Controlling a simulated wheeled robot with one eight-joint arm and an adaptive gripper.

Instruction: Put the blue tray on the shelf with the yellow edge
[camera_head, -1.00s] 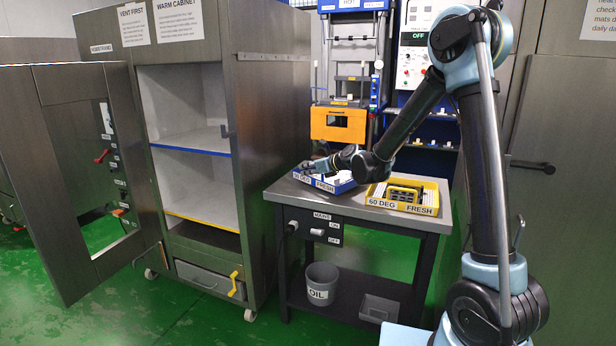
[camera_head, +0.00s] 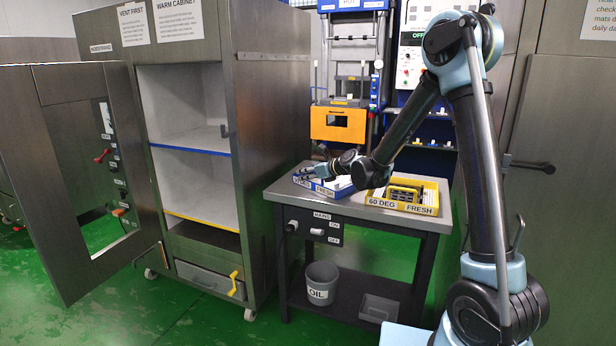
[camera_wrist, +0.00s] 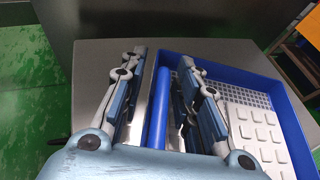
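The blue tray (camera_head: 328,191) sits on the left part of the steel bench top, with a label reading FRESH on its front. In the wrist view the tray (camera_wrist: 290,105) holds a pale grid and white blocks. My gripper (camera_head: 314,172) is at the tray's left end. In the wrist view my gripper (camera_wrist: 163,60) is open, its fingers on either side of the tray's left blue wall, with gaps showing beside the wall. The yellow-edged shelf (camera_head: 203,220) is the lower one in the open cabinet and looks empty.
The blue-edged shelf (camera_head: 192,151) lies above it and is empty. The cabinet door (camera_head: 60,200) stands open at left. A yellow tray (camera_head: 430,190) labelled 60 DEG FRESH is right of the blue tray. A bucket (camera_head: 321,283) stands on the bench's lower shelf.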

